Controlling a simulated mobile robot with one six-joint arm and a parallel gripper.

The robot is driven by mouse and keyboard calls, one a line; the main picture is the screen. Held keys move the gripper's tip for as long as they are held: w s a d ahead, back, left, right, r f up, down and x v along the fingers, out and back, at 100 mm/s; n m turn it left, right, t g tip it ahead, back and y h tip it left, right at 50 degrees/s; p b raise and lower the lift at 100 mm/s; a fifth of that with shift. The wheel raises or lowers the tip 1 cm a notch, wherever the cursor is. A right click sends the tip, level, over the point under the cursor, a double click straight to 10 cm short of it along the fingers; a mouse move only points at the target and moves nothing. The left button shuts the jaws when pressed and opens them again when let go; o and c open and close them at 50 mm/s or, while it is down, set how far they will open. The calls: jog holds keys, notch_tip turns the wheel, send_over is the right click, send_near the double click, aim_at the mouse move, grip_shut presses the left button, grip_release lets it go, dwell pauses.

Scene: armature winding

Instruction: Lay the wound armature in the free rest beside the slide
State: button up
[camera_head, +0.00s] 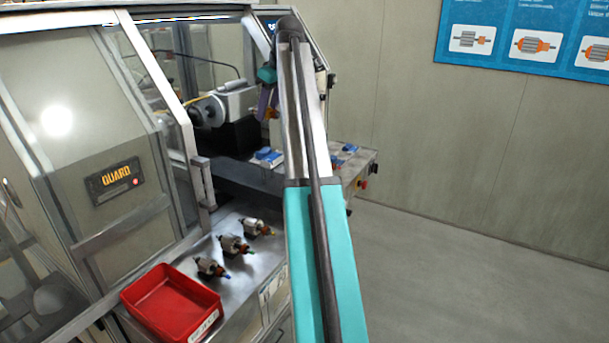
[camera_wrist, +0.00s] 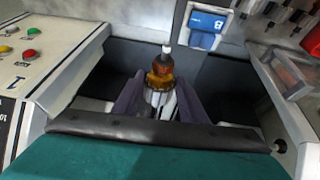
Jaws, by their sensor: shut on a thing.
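My gripper (camera_wrist: 158,98) is shut on the wound armature (camera_wrist: 160,76), which has an orange-copper winding and a pale shaft end. Its shaft points up the wrist picture, and the dark fingers stand on either side of it. In the head view my gripper (camera_head: 268,103) hangs in front of the machine opening, and only a small orange bit of the armature shows below it. A blue-and-white block (camera_head: 267,157) sits on the bench below the gripper. Another (camera_head: 345,151) sits to the right behind my arm. I cannot tell which is the free rest.
The guarded machine (camera_head: 115,180) fills the left. In the wrist view a button panel (camera_wrist: 45,50) is at left and a blue block (camera_wrist: 206,27) ahead.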

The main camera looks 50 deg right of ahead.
jog(key=s+d+f+b, duration=0.3)
jog(key=d+f+b, duration=0.1)
jog(key=f, duration=0.5)
jog(key=s+d+f+b, duration=0.4)
jog(key=f+b, duration=0.3)
jog(key=f, duration=0.3)
jog(key=shift+d+f+h, duration=0.2)
jog(key=shift+d+h, duration=0.2)
jog(key=shift+d, duration=0.05)
jog(key=shift+f, duration=0.2)
jog(key=shift+f+b, duration=1.8)
jog(key=shift+f, duration=1.35)
